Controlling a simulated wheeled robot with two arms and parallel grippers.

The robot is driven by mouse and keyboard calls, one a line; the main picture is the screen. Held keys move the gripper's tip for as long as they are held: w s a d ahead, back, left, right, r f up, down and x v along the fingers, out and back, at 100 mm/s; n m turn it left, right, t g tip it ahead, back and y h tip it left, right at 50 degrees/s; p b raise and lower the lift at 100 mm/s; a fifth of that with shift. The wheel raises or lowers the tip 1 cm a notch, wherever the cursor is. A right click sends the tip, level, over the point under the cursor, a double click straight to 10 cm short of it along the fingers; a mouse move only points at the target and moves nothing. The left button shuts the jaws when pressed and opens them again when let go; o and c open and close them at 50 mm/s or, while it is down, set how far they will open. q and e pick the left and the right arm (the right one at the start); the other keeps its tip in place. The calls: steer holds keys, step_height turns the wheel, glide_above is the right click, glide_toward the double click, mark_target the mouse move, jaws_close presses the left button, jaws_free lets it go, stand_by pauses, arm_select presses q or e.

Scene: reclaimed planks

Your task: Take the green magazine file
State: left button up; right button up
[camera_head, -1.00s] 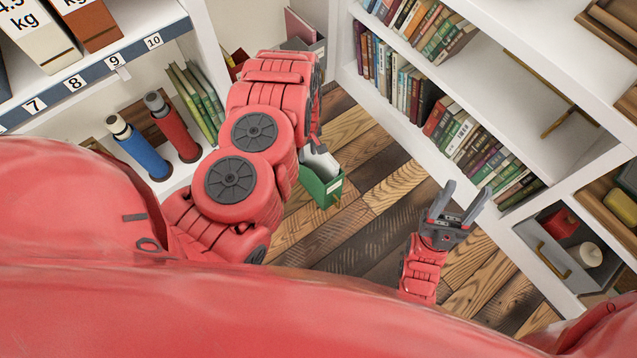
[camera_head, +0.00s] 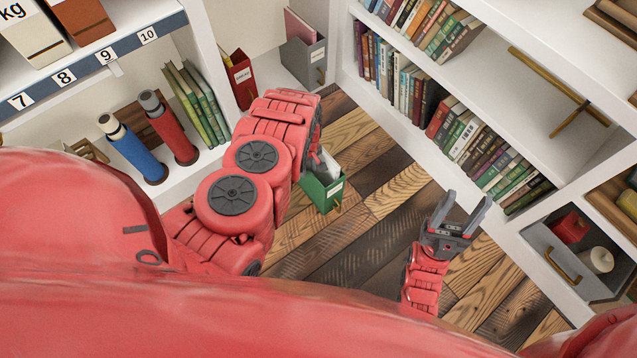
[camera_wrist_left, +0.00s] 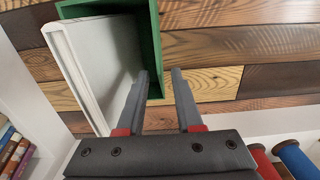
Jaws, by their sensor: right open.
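The green magazine file (camera_head: 322,192) stands on the plank floor in the head view, with white and grey contents and a pale label. My left arm partly covers it there. In the left wrist view the file's green wall (camera_wrist_left: 152,45) points toward my left gripper (camera_wrist_left: 159,73). Its two fingers are apart, one to each side of that wall's line, with gaps showing; the left finger is on the side of the white contents. My left gripper is mostly hidden in the head view. My right gripper (camera_head: 465,199) is open and empty above the floor.
A red file (camera_head: 241,80) and a grey file (camera_head: 304,60) stand on the back shelf. Blue (camera_head: 133,146) and red (camera_head: 168,128) bottles stand on the left shelf. Bookshelves (camera_head: 395,110) bound the right. Floor (camera_head: 385,195) between my grippers is clear.

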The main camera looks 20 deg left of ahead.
arm_select(q)
jaws_close()
stand_by(1.2)
